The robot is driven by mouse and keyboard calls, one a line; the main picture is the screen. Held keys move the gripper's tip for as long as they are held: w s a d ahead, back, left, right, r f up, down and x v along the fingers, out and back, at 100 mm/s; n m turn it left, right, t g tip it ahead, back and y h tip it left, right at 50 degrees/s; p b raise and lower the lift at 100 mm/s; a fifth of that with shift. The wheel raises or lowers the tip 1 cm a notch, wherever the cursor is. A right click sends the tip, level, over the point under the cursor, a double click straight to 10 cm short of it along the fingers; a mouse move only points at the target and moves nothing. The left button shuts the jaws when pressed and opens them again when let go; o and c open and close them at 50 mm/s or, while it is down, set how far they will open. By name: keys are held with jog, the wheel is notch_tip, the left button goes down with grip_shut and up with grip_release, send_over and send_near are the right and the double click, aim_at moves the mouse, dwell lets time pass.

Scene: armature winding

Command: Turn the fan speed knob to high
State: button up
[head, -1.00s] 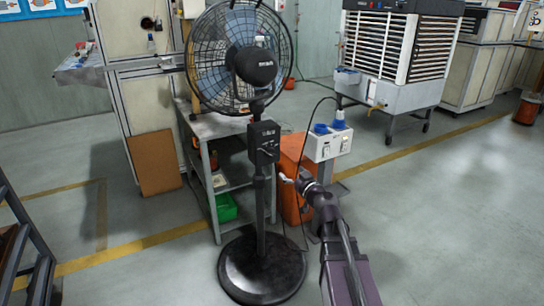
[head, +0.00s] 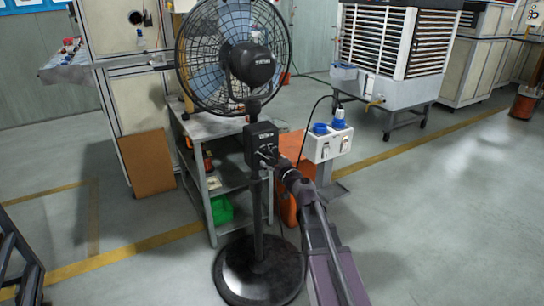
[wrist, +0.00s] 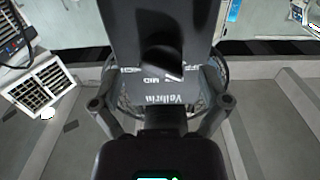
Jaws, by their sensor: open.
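The black pedestal fan (head: 252,65) stands upright on its round base. Its control box (head: 262,138) is on the pole, below the fan head. In the wrist view a dark round knob (wrist: 160,60) stands out from the box face, with a light mark at its lower right edge. The inverted label MID (wrist: 150,80) shows close by; other settings cannot be read. My gripper (head: 268,157) is at the front of the box. In the wrist view its fingers (wrist: 162,102) are spread wide on either side of the knob, with nothing between them gripped.
A white socket box (head: 329,143) with blue plugs stands right of my arm, beside an orange cabinet (head: 288,205). A metal shelf (head: 190,200) is behind the pole. An air cooler (head: 385,85) stands at the back. The floor at right is clear.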

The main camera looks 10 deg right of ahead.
jog(key=shift+w+a, duration=0.5)
jog(key=shift+w, duration=0.2)
